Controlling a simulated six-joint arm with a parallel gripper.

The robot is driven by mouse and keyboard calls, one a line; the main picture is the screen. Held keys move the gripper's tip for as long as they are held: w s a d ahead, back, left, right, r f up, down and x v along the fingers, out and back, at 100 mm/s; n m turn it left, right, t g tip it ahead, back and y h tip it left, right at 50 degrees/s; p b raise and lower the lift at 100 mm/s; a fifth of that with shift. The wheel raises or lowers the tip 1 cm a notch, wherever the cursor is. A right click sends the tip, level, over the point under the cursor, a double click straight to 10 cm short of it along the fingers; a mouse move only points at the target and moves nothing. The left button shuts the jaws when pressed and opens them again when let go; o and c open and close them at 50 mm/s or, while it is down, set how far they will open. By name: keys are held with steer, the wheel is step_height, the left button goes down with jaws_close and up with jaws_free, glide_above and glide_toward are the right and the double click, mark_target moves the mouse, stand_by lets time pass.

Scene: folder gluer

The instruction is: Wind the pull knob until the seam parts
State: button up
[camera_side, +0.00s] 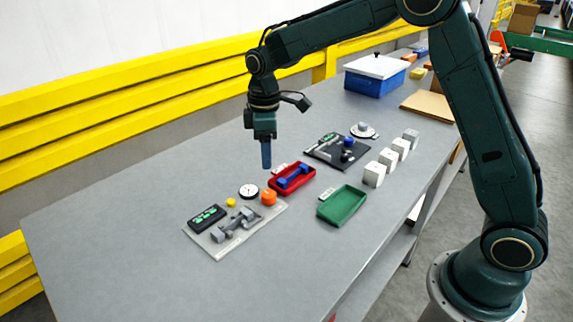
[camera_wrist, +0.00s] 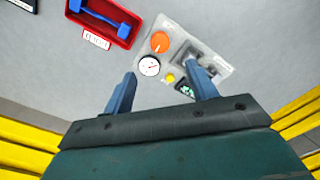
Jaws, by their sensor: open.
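A round orange knob (camera_side: 268,197), which I take to be the pull knob, sits on the right end of a light grey tester plate (camera_side: 212,250). A white dial gauge (camera_side: 249,191), a small yellow button (camera_side: 231,202), a dark display with green digits (camera_side: 207,217) and grey clamps (camera_side: 235,226) are beside it. My gripper (camera_side: 266,166) points down above the table, behind the knob and apart from it. In the wrist view my gripper (camera_wrist: 163,73) is open and empty, with the orange knob (camera_wrist: 160,42) beyond its fingertips. Whether the clamps hold a sample is unclear.
A red tray (camera_side: 274,186) with a blue dumbbell-shaped piece (camera_side: 292,176) and a green tray (camera_side: 343,206) stand right of the tester. A black fixture (camera_side: 325,153), several white blocks (camera_side: 374,174) and a blue box (camera_side: 371,88) are farther back. The table's left is clear.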

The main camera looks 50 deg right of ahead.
mark_target(269, 194)
step_height(269, 194, down, 13)
steer(key=shift+r, duration=0.2)
stand_by(0.4)
steer(key=c, duration=1)
